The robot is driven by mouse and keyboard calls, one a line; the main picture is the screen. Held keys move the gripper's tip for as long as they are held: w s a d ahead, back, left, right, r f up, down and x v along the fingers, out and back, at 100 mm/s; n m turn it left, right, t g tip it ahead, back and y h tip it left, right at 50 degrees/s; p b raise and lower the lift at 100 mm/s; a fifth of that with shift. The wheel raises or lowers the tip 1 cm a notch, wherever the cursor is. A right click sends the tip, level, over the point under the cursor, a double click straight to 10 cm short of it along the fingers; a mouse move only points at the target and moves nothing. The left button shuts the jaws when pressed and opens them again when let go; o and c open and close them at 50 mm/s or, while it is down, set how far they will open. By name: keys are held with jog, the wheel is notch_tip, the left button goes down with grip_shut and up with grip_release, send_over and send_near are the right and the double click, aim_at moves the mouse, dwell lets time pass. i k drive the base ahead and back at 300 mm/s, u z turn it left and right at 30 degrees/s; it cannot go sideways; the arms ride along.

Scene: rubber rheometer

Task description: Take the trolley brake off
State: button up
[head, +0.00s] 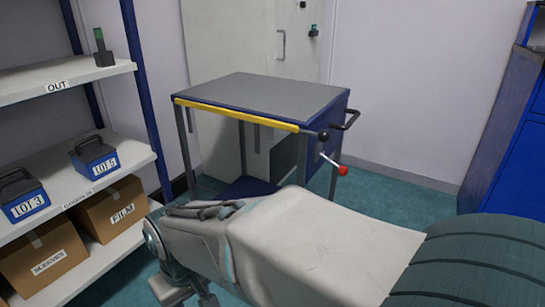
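The trolley (260,93) stands in the middle, in front of the door. It has a grey top, a yellow bar (235,113) along its near edge and a blue side panel at right. A black push handle (349,119) sticks out at its right end. A lever with a red ball (343,170) sits below, at the right leg; a black knob (323,135) is above it at the end of the yellow bar. My arm covers the trolley's lower front and its wheels. My gripper's fingertips are not visible.
A shelf rack at left holds blue boxes marked LOT 3 (25,197) and LOT 5 (95,159), and cartons marked FILM (116,209) and SLEEVES (42,258). A blue cabinet (510,150) stands at right. Green floor (400,196) is clear between trolley and cabinet.

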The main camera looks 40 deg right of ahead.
aim_at(342, 169)
jog(key=z, duration=1.95)
jog(key=i, duration=0.5)
jog(key=u, duration=1.55)
jog(key=k, duration=0.85)
jog(key=z, duration=1.2)
jog(key=i, duration=0.1)
jog(key=z, duration=0.25)
